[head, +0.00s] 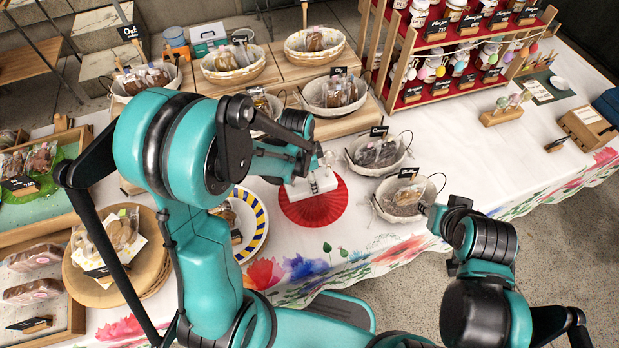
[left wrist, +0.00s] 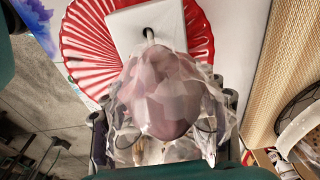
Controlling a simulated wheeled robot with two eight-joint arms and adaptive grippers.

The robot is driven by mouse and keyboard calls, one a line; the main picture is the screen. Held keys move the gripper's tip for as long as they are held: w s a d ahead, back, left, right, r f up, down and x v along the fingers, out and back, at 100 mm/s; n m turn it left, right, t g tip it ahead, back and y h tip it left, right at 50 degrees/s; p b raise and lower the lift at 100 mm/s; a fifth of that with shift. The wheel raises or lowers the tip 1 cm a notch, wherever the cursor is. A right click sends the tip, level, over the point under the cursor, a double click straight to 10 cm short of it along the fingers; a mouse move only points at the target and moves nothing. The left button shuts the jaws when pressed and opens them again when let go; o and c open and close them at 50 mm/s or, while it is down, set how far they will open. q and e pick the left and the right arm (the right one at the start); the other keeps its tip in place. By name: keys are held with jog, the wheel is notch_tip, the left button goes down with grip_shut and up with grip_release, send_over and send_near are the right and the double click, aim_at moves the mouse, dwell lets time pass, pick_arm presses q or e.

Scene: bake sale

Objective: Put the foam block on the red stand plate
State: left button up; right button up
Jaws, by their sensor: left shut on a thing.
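The white foam block (head: 300,190) is over the red stand plate (head: 313,212), a round pleated red disc on the white tablecloth. I cannot tell whether the block touches the plate. My right gripper (head: 438,212) is beside a basket; its fingers are unclear.
A white plate with a yellow and blue rim (head: 262,238) is left of the red plate. Lined baskets (head: 405,213) with wrapped goods stand to the right. Wooden risers with more baskets are behind, and a red tiered rack (head: 458,52) at back right.

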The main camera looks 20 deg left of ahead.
pick_arm(q)
jog(key=o, duration=1.1)
jog(key=shift+f, duration=0.1)
jog(key=shift+o, duration=0.2)
notch_tip(320, 180, up, 11)
jog(key=a+p, duration=0.1)
jog(key=p, duration=0.3)
notch_tip(320, 180, up, 7)
jog(key=n+t, duration=0.3)
jog(key=n, duration=0.2)
send_over(305, 182)
jog(key=s+a, duration=0.2)
jog(key=s, duration=0.2)
jog(key=s+a+r+n+t+y, duration=0.1)
jog(key=s+r+n+t, duration=0.2)
jog(key=s+n, duration=0.2)
jog(key=shift+s+a+r+n, duration=0.2)
jog(key=shift+a+n, duration=0.1)
jog(key=shift+n, duration=0.3)
jog(key=shift+f, duration=0.15)
